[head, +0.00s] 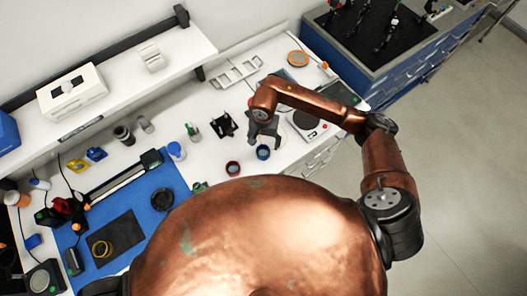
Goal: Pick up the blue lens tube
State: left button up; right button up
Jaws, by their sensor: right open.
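The blue lens tube (263,152) is a short, dark blue ring shape standing on the white bench near its front edge. My right gripper (264,137) reaches in from the right and points down. Its fingers are spread, with nothing seen between them. In the picture it lies just above the tube; I cannot tell the exact height or gap. My left gripper is not in view.
A black holder (223,124) is behind. A round-topped device (305,120) is to the right. A blue mat (143,190) with parts lies left. My copper body hides the front.

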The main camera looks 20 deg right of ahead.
aim_at(263, 152)
jog(key=f, duration=0.2)
jog(key=f+p, duration=0.1)
jog(key=f, duration=0.1)
jog(key=f+p, duration=0.1)
jog(key=f, duration=0.1)
jog(key=shift+s+a, duration=0.25)
jog(key=shift+a, duration=0.05)
jog(key=shift+w+f, duration=0.1)
jog(key=shift+f, duration=0.35)
jog(key=c, duration=1.3)
